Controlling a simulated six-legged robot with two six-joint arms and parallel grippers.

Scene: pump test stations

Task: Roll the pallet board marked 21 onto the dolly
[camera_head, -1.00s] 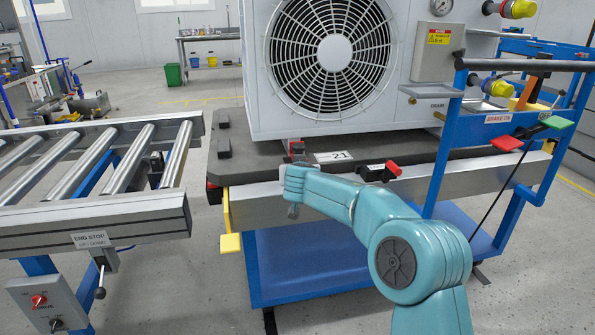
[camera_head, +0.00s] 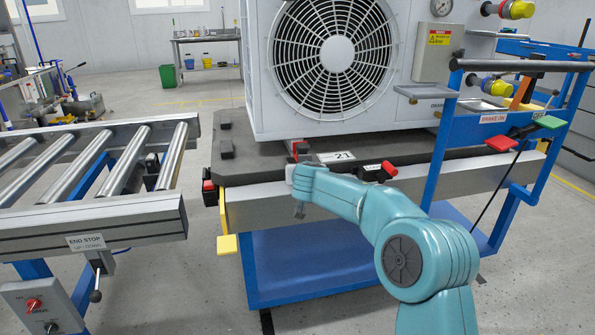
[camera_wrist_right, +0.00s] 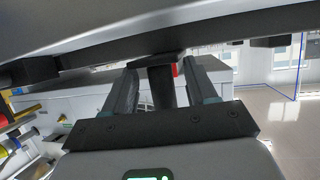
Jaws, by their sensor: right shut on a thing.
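The dark grey pallet board (camera_head: 232,160) carries a white label 21 (camera_head: 337,157) on its front edge. A big white fan unit (camera_head: 262,90) stands on it. The board lies on the blue dolly (camera_head: 252,270), its left end close to the dolly's left end, with a gap to the roller conveyor. My right gripper (camera_head: 299,155) is at the board's front edge, left of the label. In the right wrist view the gripper (camera_wrist_right: 163,78) is shut on a dark upright piece (camera_wrist_right: 161,88) at the board. My left gripper is out of view.
The roller conveyor (camera_head: 95,232) with its END STOP sign stands at left. Bare floor lies between conveyor and dolly.

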